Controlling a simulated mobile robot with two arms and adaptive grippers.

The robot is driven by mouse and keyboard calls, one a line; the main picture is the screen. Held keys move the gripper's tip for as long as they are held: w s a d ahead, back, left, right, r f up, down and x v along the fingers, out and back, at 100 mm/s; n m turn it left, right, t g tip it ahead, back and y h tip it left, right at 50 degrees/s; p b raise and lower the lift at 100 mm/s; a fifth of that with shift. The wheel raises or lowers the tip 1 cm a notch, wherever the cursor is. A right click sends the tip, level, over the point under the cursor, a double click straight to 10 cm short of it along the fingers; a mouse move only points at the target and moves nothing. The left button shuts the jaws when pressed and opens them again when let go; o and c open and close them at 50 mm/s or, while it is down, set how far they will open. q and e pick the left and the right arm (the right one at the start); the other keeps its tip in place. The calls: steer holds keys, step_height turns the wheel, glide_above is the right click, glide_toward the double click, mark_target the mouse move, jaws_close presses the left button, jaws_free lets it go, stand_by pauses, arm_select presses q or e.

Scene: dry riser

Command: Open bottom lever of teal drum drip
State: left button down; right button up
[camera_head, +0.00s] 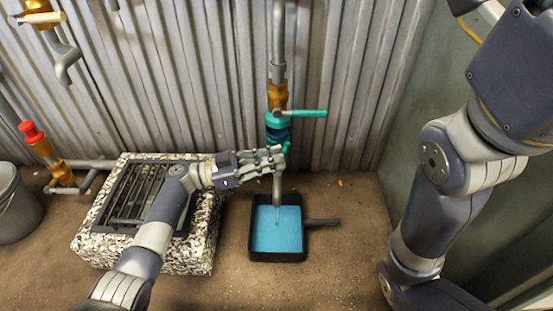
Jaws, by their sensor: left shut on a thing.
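The teal valve (277,125) sits on the vertical pipe in front of the corrugated wall. Its upper teal lever (308,113) sticks out to the right. My left gripper (277,158) is shut at the lower teal lever (287,148), just below the valve body; the fingers hide most of that lever. Below, the grey spout (277,193) points down over a black tray (253,252) holding blue liquid. My right arm stands at the right, and its gripper is out of the picture.
A speckled stone block with a metal grate (208,240) stands left of the tray, under my left forearm. A red-capped brass valve (38,145) and a grey bucket (14,205) are at the far left. A brass tap (40,17) hangs at the upper left.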

arm_select(q)
steer(key=c, duration=1.6)
jaws_free()
step_height(320, 180, up, 10)
